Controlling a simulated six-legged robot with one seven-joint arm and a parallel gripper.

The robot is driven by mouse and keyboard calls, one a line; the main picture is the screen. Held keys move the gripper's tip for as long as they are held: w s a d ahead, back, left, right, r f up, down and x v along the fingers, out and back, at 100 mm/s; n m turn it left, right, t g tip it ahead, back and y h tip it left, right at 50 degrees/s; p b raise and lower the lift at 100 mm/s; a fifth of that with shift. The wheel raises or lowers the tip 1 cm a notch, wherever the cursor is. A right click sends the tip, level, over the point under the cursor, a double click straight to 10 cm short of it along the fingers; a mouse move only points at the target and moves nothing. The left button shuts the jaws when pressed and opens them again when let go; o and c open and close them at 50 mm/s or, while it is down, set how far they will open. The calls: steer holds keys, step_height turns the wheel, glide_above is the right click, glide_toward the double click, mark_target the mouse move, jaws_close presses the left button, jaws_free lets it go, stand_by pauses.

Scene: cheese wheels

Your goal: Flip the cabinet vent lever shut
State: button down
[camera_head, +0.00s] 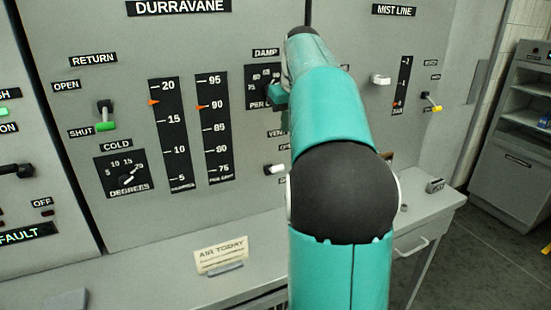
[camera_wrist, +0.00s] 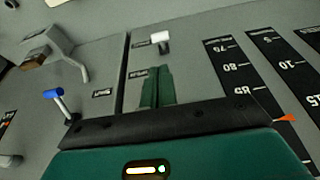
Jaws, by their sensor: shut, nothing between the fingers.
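A white-tipped lever (camera_head: 275,169) sits on the grey cabinet front, below a label (camera_head: 277,133) that reads "VENT" as far as my arm leaves it visible. Its position labels are partly hidden, so I cannot read its setting. It also shows in the wrist view (camera_wrist: 160,38), just beyond my fingertips. My gripper (camera_wrist: 157,70) is shut and empty, its green fingers together in front of the panel. In the head view my gripper (camera_head: 279,92) is up by the damp dial (camera_head: 262,82), above the white lever. I cannot tell whether it touches the panel.
A blue-tipped lever (camera_wrist: 53,93) stands near my gripper in the wrist view. The return lever (camera_head: 105,117) has a green tip near "SHUT". A yellow-tipped lever (camera_head: 432,103) is at the right. A ledge (camera_head: 170,268) with a sign (camera_head: 221,254) runs below.

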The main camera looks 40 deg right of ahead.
glide_toward(278, 167)
steer(key=x, duration=0.6)
steer(key=shift+w+d+f, duration=0.1)
steer(key=shift+w+f, duration=0.1)
steer(key=shift+f, duration=0.15)
